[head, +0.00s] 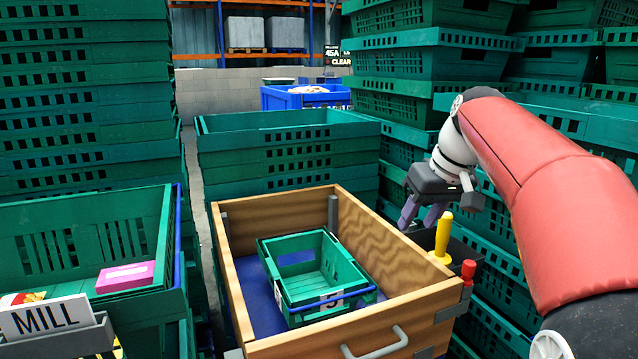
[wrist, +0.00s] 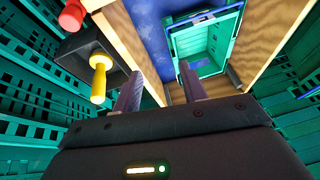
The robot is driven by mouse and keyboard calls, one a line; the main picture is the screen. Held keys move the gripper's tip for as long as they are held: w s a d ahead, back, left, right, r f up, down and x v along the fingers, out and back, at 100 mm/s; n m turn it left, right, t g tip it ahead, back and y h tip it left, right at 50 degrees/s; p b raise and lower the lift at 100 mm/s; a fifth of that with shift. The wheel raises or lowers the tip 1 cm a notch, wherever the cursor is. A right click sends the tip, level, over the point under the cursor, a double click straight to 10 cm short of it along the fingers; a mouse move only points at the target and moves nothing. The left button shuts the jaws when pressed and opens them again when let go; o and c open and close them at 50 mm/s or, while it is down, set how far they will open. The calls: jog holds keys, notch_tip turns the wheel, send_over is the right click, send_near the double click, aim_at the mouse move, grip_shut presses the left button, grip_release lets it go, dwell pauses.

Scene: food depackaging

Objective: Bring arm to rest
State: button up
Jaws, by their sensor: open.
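My arm reaches in from the right in the head view. My gripper (head: 422,215) hangs by the right wall of the wooden box (head: 375,240), close to the yellow-handled tool (head: 443,236). In the wrist view my gripper (wrist: 160,90) shows two fingers spread apart with nothing between them. The yellow handle also shows in the wrist view (wrist: 100,78), left of the fingers, apart from them.
A small green crate (head: 345,268) sits in the wooden box. Stacked green crates (head: 85,100) crowd both sides. A left crate holds a pink box (head: 125,277).

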jog(key=s+a+f+m+t+h+b, duration=0.1)
jog(key=s+f, duration=0.8)
jog(key=s, duration=0.3)
jog(key=s+a+f+m+h+b, duration=0.1)
jog(key=s+f+m, duration=0.1)
jog(key=s+f, duration=0.8)
jog(key=s, duration=0.3)
jog(key=shift+a+f+m+t+h, duration=0.3)
jog(key=shift+t, duration=0.1)
